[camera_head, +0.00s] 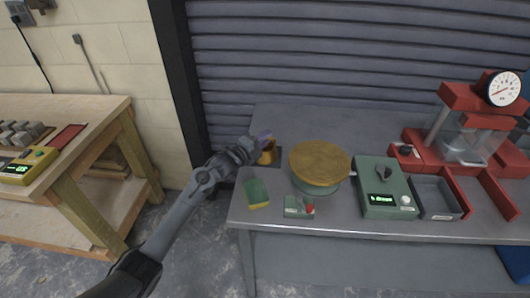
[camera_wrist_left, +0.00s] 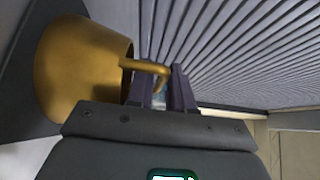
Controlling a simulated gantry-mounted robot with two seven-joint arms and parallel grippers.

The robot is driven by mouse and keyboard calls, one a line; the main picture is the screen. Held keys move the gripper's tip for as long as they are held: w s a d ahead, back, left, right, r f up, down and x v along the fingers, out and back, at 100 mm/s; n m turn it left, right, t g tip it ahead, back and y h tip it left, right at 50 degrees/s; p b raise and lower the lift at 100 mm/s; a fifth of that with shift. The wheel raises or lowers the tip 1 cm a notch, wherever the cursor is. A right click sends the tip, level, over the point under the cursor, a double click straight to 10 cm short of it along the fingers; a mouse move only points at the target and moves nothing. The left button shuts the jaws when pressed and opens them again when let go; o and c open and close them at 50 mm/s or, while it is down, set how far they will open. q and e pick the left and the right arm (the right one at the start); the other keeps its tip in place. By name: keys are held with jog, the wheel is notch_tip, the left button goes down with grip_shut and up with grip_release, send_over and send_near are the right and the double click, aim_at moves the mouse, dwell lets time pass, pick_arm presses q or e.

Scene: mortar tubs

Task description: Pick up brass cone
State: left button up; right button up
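The brass cone (camera_head: 268,156) is a gold-coloured tapered vessel on a dark square patch at the left end of the grey metal bench. In the left wrist view the brass cone (camera_wrist_left: 80,68) fills the upper left, with a looped handle on its side. My left gripper (camera_head: 263,138) reaches the cone from the left, its purple fingers beside the cone's top. In the wrist view the left gripper (camera_wrist_left: 164,90) has its fingers apart, with the bent part of the handle between them; a gap seems to show beside the handle. My right gripper is not in view.
A shutter (camera_head: 340,50) rises behind.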

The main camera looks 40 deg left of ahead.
pick_arm(q)
grip_shut()
jog(key=shift+w, duration=0.1)
dwell(1.4)
